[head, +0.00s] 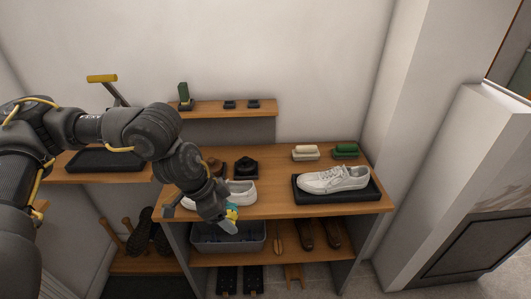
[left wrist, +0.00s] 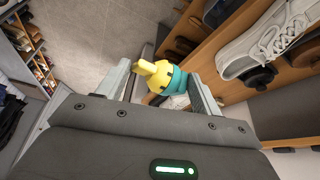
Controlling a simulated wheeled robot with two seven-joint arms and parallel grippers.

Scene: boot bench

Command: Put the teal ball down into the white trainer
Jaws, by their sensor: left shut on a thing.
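My left gripper (head: 230,220) is shut on the teal ball (head: 232,210), which has yellow parts, and holds it at the bench's front edge. In the left wrist view the ball (left wrist: 181,78) sits between the two fingers of the left gripper (left wrist: 164,85), with a yellow part sticking out to the left. One white trainer (head: 243,188) lies on the bench top just behind the gripper, partly hidden by my arm. Another white trainer (head: 335,179) sits on a black tray (head: 340,195) at the right. A white trainer (left wrist: 262,42) shows in the left wrist view, apart from the ball. My right gripper is not in view.
A grey bin (head: 230,245) stands on the shelf below the gripper. Dark brown shoes (head: 318,234) are to its right. Brushes (head: 305,152) and dark items (head: 245,167) stand at the back of the bench (head: 277,200). A small wall shelf (head: 215,108) is above.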

